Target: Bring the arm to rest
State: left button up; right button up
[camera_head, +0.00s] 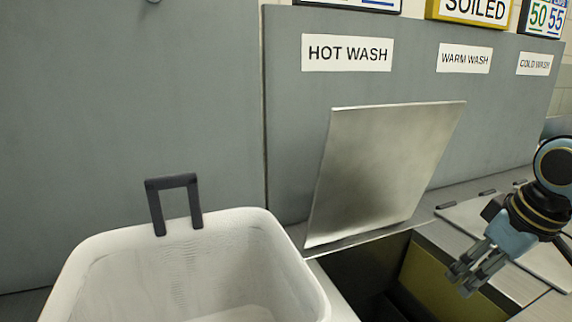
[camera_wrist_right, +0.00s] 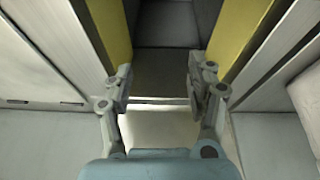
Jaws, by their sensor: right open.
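My right gripper (camera_head: 470,276) is at the right of the head view, above the right side of an open hatch. It also shows in the right wrist view (camera_wrist_right: 158,90), with its two fingers apart and nothing between them. The hatch opening (camera_head: 365,275) has yellow inner walls and a dark inside. Its metal lid (camera_head: 385,170) stands raised, leaning back, under the HOT WASH sign (camera_head: 347,54). My left gripper is in neither view.
A white bin (camera_head: 120,255) with a dark handle (camera_head: 175,205) stands at the front left, empty where its inside shows. Shut lids (camera_head: 530,245) lie on the counter to the right. A grey wall panel (camera_head: 130,110) rises behind.

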jog(key=shift+m+h, duration=0.4)
jog(key=shift+m, duration=0.4)
jog(key=s+a+f, duration=0.1)
jog(key=s, duration=0.3)
jog(key=s+a+f, duration=0.1)
jog(key=s+f, duration=0.1)
jog(key=s, duration=0.2)
jog(key=s+a+f, duration=0.2)
jog(key=s, duration=0.3)
jog(key=shift+f, duration=0.2)
jog(key=s+m+h, duration=0.1)
jog(key=s+m, duration=0.1)
jog(key=s, duration=0.8)
notch_tip(320, 180, down, 30)
jog(key=s+d+g+b, duration=0.2)
jog(key=s, duration=0.1)
jog(key=s+d+f+b, duration=0.1)
jog(key=s+f, duration=1.4)
jog(key=s, duration=0.2)
jog(key=shift+f+g+b, duration=0.3)
jog(key=shift+f+b, duration=0.05)
jog(key=shift+b, duration=0.05)
jog(key=shift+s, duration=0.1)
